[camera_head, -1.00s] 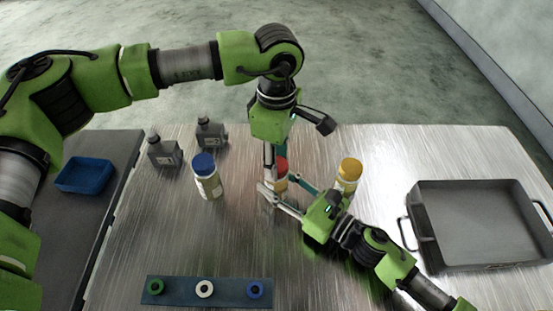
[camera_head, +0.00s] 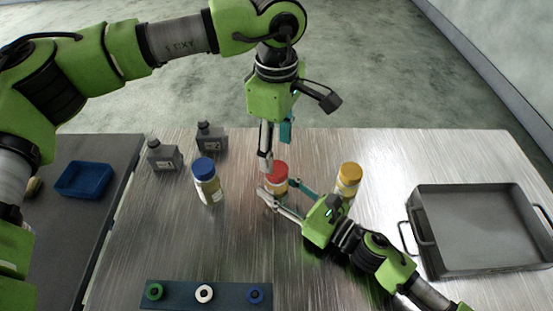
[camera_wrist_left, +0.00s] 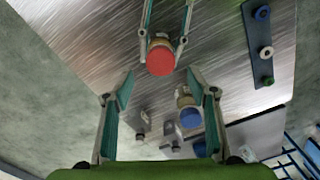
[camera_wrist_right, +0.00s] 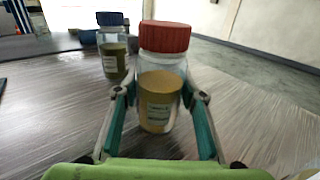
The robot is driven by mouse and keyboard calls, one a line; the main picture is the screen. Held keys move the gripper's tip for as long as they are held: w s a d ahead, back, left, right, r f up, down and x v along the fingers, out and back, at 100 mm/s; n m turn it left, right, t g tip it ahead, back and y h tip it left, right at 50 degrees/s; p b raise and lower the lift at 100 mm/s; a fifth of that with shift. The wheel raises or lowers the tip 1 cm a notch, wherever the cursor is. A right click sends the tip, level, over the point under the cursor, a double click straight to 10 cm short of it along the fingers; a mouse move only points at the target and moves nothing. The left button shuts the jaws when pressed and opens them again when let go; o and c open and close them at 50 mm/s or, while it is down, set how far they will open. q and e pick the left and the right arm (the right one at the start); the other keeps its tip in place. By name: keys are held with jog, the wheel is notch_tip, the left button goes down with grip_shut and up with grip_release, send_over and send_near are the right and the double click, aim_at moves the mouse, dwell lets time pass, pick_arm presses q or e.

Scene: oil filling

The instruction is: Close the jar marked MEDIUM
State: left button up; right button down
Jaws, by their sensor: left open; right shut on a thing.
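A glass jar (camera_head: 279,187) with a red lid (camera_head: 277,169) stands upright on the metal table. It holds tan contents and carries a white label (camera_wrist_right: 158,112), whose print I cannot read for certain. The lid sits level on the jar's mouth in the right wrist view (camera_wrist_right: 165,37); how tightly it is screwed on cannot be told. My right gripper (camera_head: 280,193) is shut on this jar's body, one finger on each side. My left gripper (camera_head: 273,152) is open and empty above the red lid, pointing down. Its fingers are wide apart in the left wrist view (camera_wrist_left: 161,85).
A blue-lidded jar (camera_head: 209,184) stands left and a yellow-lidded jar (camera_head: 348,180) right. Two grey bottles (camera_head: 163,155) (camera_head: 210,139) stand behind. A grey tray (camera_head: 470,260) is at right, a blue bin (camera_head: 84,179) at left, and a strip with three rings (camera_head: 180,294) in front.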

pick_arm(q)
notch_tip(320, 180, up, 6)
dwell(0.4)
pick_arm(e)
jog(key=c, duration=1.2)
grip_release()
jog(key=shift+c, duration=0.2)
jog(key=v, duration=1.2)
